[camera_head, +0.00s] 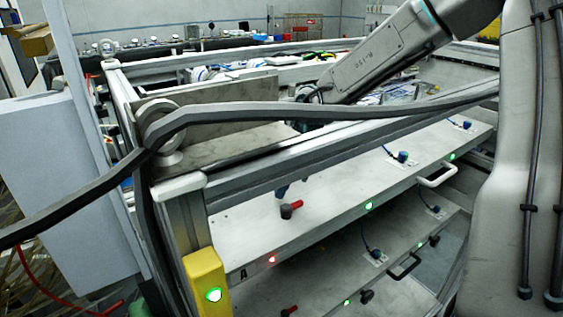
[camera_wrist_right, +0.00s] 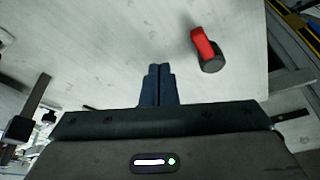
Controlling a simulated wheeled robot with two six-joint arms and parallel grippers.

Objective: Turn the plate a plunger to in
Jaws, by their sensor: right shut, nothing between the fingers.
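Plate A (camera_head: 235,232) is the upper pale shelf plate, with a letter A on its front edge. Its plunger (camera_head: 286,212) has a dark round knob and a red lever pointing right. In the right wrist view the plunger (camera_wrist_right: 211,64) stands right of the fingertips, its red lever pointing up and slightly left. My right gripper (camera_wrist_right: 158,72) is shut and empty over the plate, apart from the plunger. In the head view only a dark blue bit of the right gripper (camera_head: 281,190) shows, just behind the plunger; the frame rail hides the rest. My left gripper is not in view.
A red light (camera_head: 272,259) and a green light (camera_head: 368,206) sit on the plate's front edge, with a white handle (camera_head: 436,175) to the right. A lower plate (camera_head: 325,270) has its own red-levered plunger. A metal rail (camera_head: 340,148) runs above plate A. A yellow post (camera_head: 206,280) stands front left.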

